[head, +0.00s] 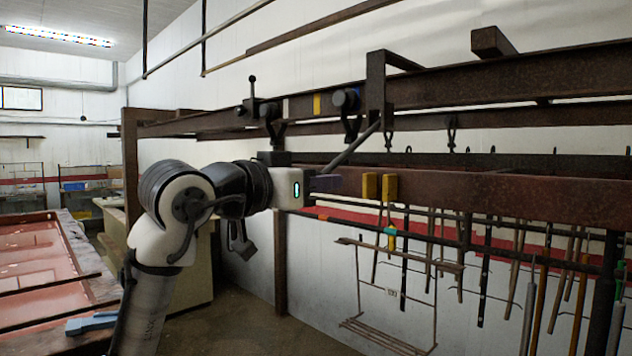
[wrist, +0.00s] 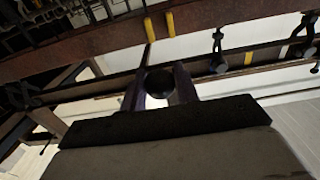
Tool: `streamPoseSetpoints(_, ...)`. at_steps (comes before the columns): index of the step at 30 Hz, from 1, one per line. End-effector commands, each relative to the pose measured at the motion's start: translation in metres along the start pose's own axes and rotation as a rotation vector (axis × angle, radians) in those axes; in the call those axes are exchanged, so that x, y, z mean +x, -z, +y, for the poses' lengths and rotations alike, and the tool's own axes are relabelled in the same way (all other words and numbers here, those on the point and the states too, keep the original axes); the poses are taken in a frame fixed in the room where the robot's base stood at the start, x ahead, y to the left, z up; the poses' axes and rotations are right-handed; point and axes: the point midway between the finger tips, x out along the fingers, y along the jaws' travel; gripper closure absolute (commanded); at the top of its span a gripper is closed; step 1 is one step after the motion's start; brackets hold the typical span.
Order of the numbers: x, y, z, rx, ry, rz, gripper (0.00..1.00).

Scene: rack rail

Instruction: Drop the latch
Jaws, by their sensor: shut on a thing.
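A dark lever (head: 360,145), which looks like the latch, slants down and left from an upright bracket (head: 376,90) on the upper rail. Its lower end is at my gripper (head: 324,183), in front of the lower rail. In the wrist view, my gripper (wrist: 159,82) has its two purple-grey fingers either side of a round black knob (wrist: 159,84). The knob is at the end of the lever, whose thin rod (wrist: 149,45) runs up from it. The gripper is shut on this knob. Two yellow blocks (head: 380,186) sit on the lower rail just right of the fingertips.
The brown upper rail (head: 460,90) and lower rail (head: 500,195) run across the right side. Clamps with black knobs (head: 346,100) hang on the upper rail. Rods and a wire frame (head: 395,290) hang below. A red-topped table (head: 45,270) stands at left.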

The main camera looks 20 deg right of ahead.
Motion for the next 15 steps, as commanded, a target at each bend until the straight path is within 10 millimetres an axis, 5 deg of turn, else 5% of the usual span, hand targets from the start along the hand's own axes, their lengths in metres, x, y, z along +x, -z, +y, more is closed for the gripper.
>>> streamPoseSetpoints(15,0.024,-0.035,0.000,-0.001,-0.001,-0.002,0.82)
